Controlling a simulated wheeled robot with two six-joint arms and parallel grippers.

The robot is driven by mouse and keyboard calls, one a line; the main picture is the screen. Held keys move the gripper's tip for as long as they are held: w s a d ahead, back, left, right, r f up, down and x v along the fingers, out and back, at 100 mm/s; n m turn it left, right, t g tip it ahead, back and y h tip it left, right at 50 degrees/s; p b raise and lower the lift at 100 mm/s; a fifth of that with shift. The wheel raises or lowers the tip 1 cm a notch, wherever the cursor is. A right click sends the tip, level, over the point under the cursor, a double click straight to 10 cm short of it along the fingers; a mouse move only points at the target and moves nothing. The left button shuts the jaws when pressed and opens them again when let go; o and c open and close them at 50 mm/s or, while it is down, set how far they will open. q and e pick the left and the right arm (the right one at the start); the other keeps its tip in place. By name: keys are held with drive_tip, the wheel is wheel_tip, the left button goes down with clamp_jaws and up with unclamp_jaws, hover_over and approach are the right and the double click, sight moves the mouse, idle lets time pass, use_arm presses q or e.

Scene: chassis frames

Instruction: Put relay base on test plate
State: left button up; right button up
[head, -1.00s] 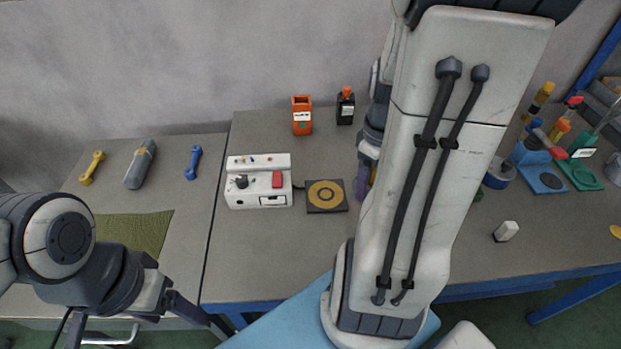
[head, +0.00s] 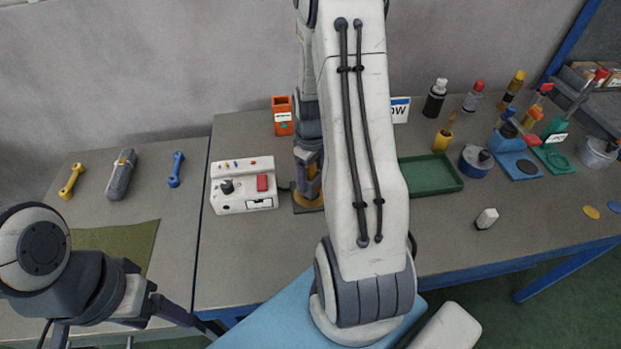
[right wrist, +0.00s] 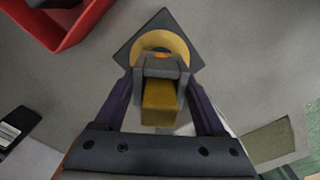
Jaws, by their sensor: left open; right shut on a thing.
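My right gripper (head: 307,182) reaches down over the test plate (head: 301,208), a dark square with a yellow ring. In the right wrist view its purple fingers are shut on the relay base (right wrist: 160,100), a grey and yellow block. The block overlaps the near part of the plate (right wrist: 188,38) in that view. I cannot tell whether they touch. My right arm and gripper hide much of the plate in the head view. My left gripper (head: 178,318) is open and empty at the lower left, its tips partly out of view.
A white tester box (head: 243,190) stands just left of the plate. An orange holder (head: 283,116) stands behind, a green tray (head: 430,174) to the right. Several bottles and tools stand at the back right.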

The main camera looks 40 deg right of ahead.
drive_tip(key=shift+f, duration=0.7)
drive_tip(key=shift+f, duration=0.2)
drive_tip(key=o, duration=1.5)
drive_tip(key=shift+c, duration=0.2)
drive_tip(key=shift+r, duration=0.1)
